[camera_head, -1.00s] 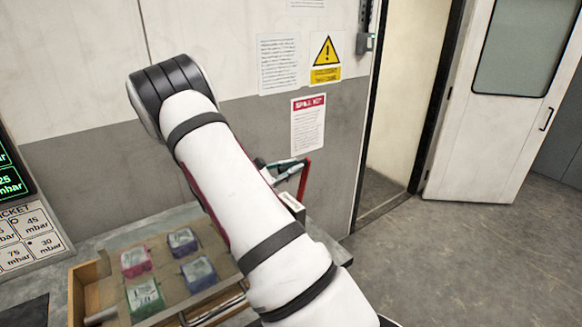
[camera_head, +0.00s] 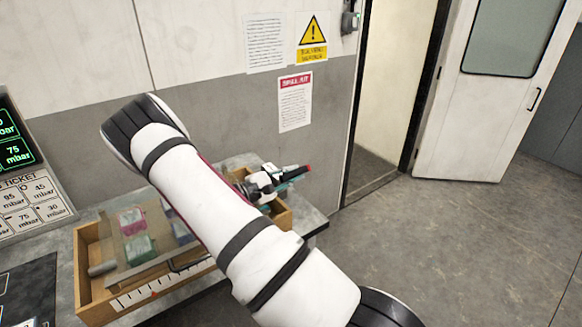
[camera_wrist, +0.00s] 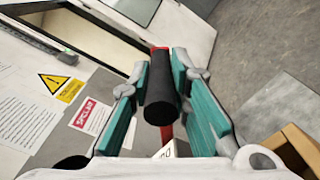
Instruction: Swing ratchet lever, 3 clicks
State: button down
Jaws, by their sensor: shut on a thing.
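The ratchet lever shows in the wrist view as a black cylindrical grip (camera_wrist: 160,92) with red parts behind and below it. The grip sits between the teal finger pads of my gripper (camera_wrist: 163,85), which is shut on it. In the head view my gripper (camera_head: 292,178) is at the right end of the bench, its teal fingers pointing right. A small red tip of the lever (camera_head: 308,168) shows at the fingertips. My arm and gripper hide most of the lever and its base in the head view.
A wooden tray (camera_head: 90,232) with coloured packs (camera_head: 137,247) stands on the bench, partly behind my arm. A pressure display (camera_head: 15,140) and ticket panel (camera_head: 38,200) are at left. The wall carries signs (camera_head: 312,38). Open floor (camera_head: 450,245) lies right, before a doorway.

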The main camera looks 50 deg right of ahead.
jog(key=shift+s+f, duration=0.2)
jog(key=shift+s, duration=0.1)
jog(key=c, duration=1.5)
grip_release()
jog(key=shift+w+a, duration=0.1)
jog(key=shift+a, duration=0.05)
jog(key=v, duration=1.2)
jog(key=shift+w, duration=0.1)
